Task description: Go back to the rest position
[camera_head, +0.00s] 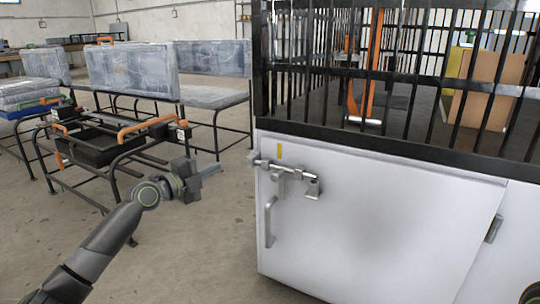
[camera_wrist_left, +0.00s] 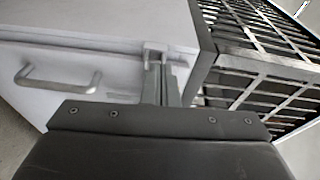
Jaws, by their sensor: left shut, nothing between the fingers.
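My left gripper (camera_head: 212,172) is at the end of my left arm, left of the white cabinet (camera_head: 375,225). It is shut and empty, apart from the cabinet, pointing toward its door. In the left wrist view the gripper's closed fingers (camera_wrist_left: 165,84) point at the cabinet front. A metal latch bolt (camera_head: 285,170) runs along the door's upper left, with a grey door handle (camera_head: 270,222) below it. The handle also shows in the left wrist view (camera_wrist_left: 58,78). My right gripper is not seen.
A black barred cage (camera_head: 400,75) stands on top of the cabinet. Metal frame tables with a dark tray (camera_head: 100,148) and orange handles stand at the left, close behind my left arm. Wrapped grey panels (camera_head: 133,72) stand farther back. Bare floor (camera_head: 205,245) lies between arm and cabinet.

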